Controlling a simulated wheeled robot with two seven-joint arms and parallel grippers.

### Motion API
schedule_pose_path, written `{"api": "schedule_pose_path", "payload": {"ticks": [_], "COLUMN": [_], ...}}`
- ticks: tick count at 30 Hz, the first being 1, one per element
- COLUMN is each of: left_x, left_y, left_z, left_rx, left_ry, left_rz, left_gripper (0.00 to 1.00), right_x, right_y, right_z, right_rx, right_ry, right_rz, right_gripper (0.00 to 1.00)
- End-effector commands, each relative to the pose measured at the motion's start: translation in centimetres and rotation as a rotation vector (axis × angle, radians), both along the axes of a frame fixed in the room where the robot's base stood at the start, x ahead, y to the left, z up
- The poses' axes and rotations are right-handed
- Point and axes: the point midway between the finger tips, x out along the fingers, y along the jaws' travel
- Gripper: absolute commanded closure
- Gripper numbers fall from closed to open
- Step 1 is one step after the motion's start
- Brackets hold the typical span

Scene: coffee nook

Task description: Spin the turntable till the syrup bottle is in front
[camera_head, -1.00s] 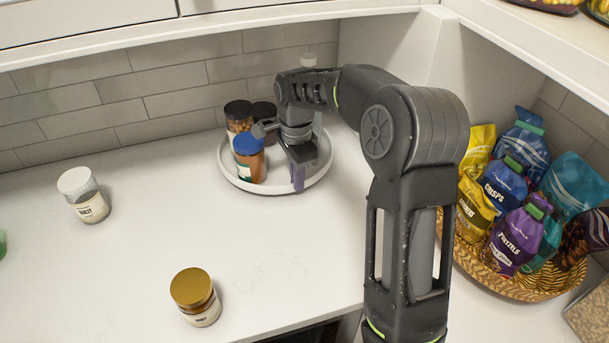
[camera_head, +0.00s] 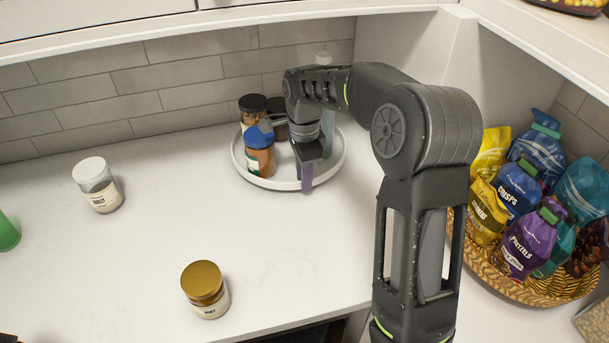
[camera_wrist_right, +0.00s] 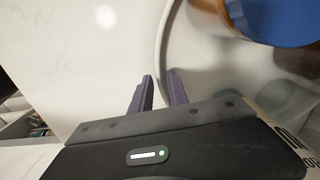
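The turntable (camera_head: 240,172) is a round white tray with a raised rim at the back of the counter. A jar with a blue lid (camera_head: 259,160) stands at its front left, with dark-lidded jars (camera_head: 253,104) behind it. A tall pale bottle with a white cap (camera_head: 324,59), perhaps the syrup bottle, stands at the back, mostly hidden by my right wrist. My right gripper (camera_head: 306,180) points down at the front rim. In the right wrist view its purple fingers (camera_wrist_right: 160,88) stand close together on either side of the rim (camera_wrist_right: 161,45) and appear closed on it. My left gripper is not seen.
A white-lidded jar (camera_head: 97,185) stands on the left of the counter and a gold-lidded jar (camera_head: 205,290) near the front. A basket (camera_head: 490,277) of snack bags is at the right. An overhead cabinet is above; the counter's middle is clear.

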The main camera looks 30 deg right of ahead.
Motion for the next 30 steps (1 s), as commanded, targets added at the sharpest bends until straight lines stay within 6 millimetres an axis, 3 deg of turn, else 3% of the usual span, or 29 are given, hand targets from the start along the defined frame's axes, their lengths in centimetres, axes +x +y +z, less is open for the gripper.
{"api": "schedule_pose_path", "payload": {"ticks": [13,24,30], "left_x": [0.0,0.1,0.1], "left_y": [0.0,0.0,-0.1], "left_z": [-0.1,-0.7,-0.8], "left_rx": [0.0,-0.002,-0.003], "left_ry": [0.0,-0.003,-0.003], "left_rz": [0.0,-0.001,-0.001], "left_gripper": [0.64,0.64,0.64], "right_x": [0.0,0.1,0.0], "right_y": [0.0,0.0,0.0], "right_z": [0.6,6.1,7.7], "right_rx": [0.0,-0.001,0.0], "right_ry": [-0.001,-0.003,0.0], "right_rz": [-0.001,0.0,0.0], "right_gripper": [0.72,0.72,0.72]}}
